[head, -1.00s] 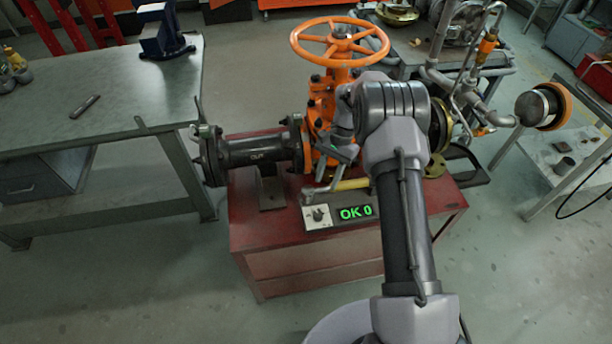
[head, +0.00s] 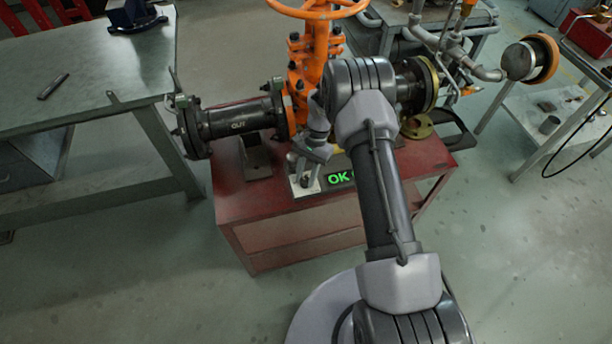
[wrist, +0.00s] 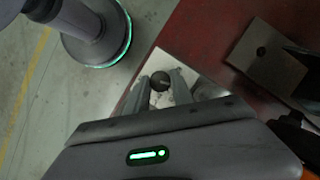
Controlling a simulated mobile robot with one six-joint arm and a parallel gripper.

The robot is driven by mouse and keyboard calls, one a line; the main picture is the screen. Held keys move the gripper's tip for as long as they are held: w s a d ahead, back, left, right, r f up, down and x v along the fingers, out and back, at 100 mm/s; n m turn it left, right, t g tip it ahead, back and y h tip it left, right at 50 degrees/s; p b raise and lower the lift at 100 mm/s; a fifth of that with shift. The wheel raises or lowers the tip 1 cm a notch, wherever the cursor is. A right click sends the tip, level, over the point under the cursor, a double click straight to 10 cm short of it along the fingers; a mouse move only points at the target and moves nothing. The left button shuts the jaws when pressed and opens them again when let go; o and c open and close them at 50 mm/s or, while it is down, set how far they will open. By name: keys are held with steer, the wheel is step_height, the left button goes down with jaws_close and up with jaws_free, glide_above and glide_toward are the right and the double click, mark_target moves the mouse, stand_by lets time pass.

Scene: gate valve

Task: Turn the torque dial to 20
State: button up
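The torque dial is a small dark round knob (wrist: 160,80) on a light plate (wrist: 210,88), seen in the wrist view. In the head view the plate (head: 312,190) shows beside the green display (head: 339,178), and my gripper partly covers the dial. My gripper (wrist: 161,78) is open, with one finger on each side of the knob. It points down over the plate in the head view (head: 304,172). Whether the fingers touch the knob cannot be told. The display reads OK, with its digits hidden behind my arm.
The dial box sits on the front of a red bench (head: 285,220). Behind it stands the orange gate valve (head: 312,70) with a dark flanged pipe (head: 235,122) marked OUT. A grey table (head: 85,85) is at left, and a low table with pipe parts (head: 550,105) at right.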

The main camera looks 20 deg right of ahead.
jaws_close()
steer(key=m, duration=0.2)
steer(key=m+t+y, duration=0.1)
steer(key=m, duration=0.1)
steer(key=shift+d+m+t, duration=0.1)
steer(key=shift+m+t, duration=0.2)
steer(key=shift+m, duration=0.1)
steer(key=shift+s+m+t+b, duration=0.15)
steer(key=shift+m+t+b, duration=0.45)
steer(key=shift+m, duration=1.3)
steer(key=o, duration=0.6)
jaws_free()
